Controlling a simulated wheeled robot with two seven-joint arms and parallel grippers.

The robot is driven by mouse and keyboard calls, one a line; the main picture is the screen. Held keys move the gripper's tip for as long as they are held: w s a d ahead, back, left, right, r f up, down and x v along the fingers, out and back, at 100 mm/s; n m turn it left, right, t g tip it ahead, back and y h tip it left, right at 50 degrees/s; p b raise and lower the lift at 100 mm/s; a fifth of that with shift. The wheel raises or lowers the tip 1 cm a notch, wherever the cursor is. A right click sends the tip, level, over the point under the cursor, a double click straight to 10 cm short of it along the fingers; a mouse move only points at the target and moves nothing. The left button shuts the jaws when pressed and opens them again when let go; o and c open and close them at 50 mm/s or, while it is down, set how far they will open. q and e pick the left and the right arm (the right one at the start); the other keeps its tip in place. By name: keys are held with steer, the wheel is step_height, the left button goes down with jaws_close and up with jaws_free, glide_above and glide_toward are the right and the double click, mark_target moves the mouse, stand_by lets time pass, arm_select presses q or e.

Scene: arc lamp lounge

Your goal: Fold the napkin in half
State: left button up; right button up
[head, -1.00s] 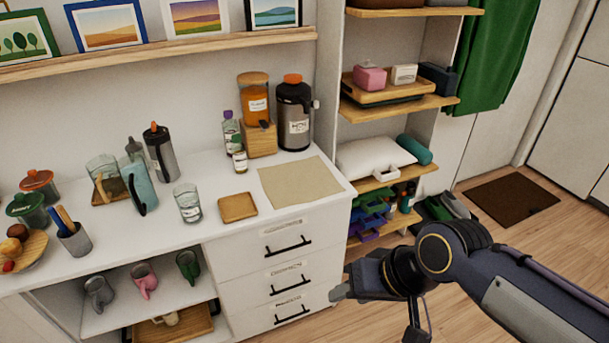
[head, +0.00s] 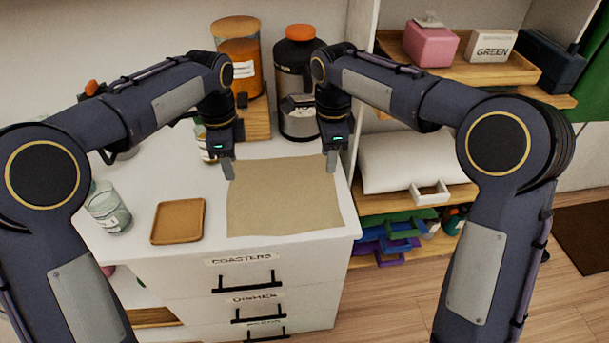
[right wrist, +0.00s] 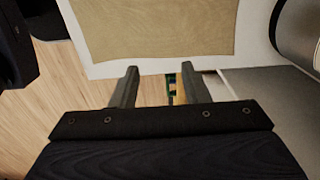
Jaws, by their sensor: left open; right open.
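The tan napkin (head: 283,203) lies flat and unfolded on the right end of the white counter. It also shows at the top of the right wrist view (right wrist: 165,28). My left gripper (head: 229,170) is at the napkin's back left corner in the head view, open and empty. My right gripper (head: 331,162) is near the back right corner, also open and empty. In the right wrist view, the right gripper's two fingers (right wrist: 158,86) stand apart with nothing between them. I cannot tell whether either gripper touches the cloth.
A wooden coaster (head: 178,221) and a glass (head: 108,210) stand left of the napkin. A black flask (head: 298,85) and an orange-filled jar (head: 238,60) stand behind it. Drawers (head: 250,285) are below the counter's front edge. An open shelf (head: 412,200) is to the right.

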mark_target(237, 194)
arm_select(q)
step_height(237, 194, down, 8)
steer(key=shift+r, duration=0.1)
arm_select(e)
step_height(237, 194, down, 8)
steer(key=shift+r, duration=0.1)
steer(key=shift+a, duration=0.1)
arm_select(q)
steer(key=shift+f, duration=0.2)
arm_select(e)
steer(key=shift+f, duration=0.2)
arm_select(q)
steer(key=shift+s, duration=0.1)
jaws_close()
arm_select(e)
steer(key=shift+s, duration=0.1)
jaws_close()
arm_select(q)
steer(key=shift+r, duration=0.1)
arm_select(e)
steer(key=shift+r, duration=0.1)
